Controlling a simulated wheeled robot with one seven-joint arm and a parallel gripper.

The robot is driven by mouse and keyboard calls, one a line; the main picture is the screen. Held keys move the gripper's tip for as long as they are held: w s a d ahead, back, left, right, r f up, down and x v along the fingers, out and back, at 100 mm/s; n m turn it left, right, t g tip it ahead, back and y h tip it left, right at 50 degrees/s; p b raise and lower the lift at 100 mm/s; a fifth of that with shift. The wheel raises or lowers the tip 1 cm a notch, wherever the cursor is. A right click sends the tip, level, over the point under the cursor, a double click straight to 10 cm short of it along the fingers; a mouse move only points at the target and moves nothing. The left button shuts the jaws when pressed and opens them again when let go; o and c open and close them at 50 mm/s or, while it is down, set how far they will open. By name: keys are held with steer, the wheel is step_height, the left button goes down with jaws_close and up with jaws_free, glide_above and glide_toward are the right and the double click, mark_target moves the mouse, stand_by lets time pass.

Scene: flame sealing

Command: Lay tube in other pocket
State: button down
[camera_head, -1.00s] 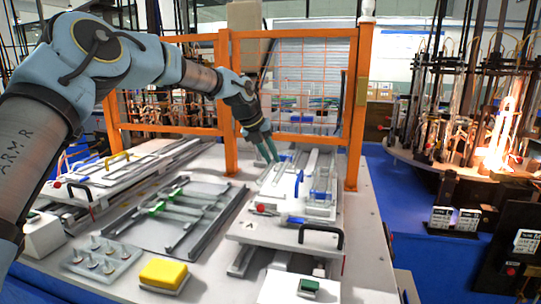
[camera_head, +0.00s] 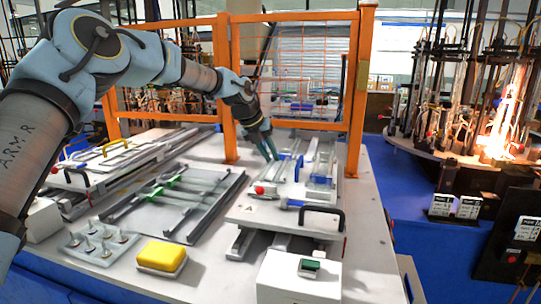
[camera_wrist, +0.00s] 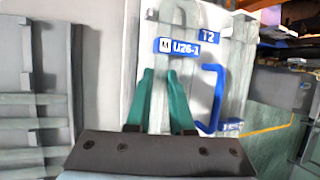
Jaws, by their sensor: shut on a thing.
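My gripper (camera_head: 268,153) reaches over the far left part of the right-hand fixture (camera_head: 262,213) on the table. In the wrist view its two green fingers (camera_wrist: 160,76) point away from the camera, with their tips close together. They are shut on a pale, see-through tube (camera_wrist: 158,104) that is hard to make out against the grey-white plate. The tube cannot be picked out in the head view, so I cannot tell whether it touches the fixture. Blue labels reading T2 (camera_wrist: 207,36) and U26-1 (camera_wrist: 177,47) lie beyond the fingertips.
A blue handle (camera_wrist: 214,96) stands right of the fingers. An orange fence (camera_head: 229,100) stands close behind the fixture. A rail frame (camera_head: 172,208), a peg plate (camera_head: 98,243) and a yellow block (camera_head: 162,256) occupy the left side. A glowing burner station (camera_head: 497,140) stands right.

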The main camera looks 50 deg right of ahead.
steer(key=shift+f, duration=0.2)
stand_by(0.5)
steer(key=c, duration=0.7)
jaws_free()
steer(key=shift+r, duration=0.1)
steer(key=b+v, duration=0.3)
steer(key=v, duration=0.7)
steer(key=shift+a+r, duration=0.15)
steer(key=shift+r, duration=0.15)
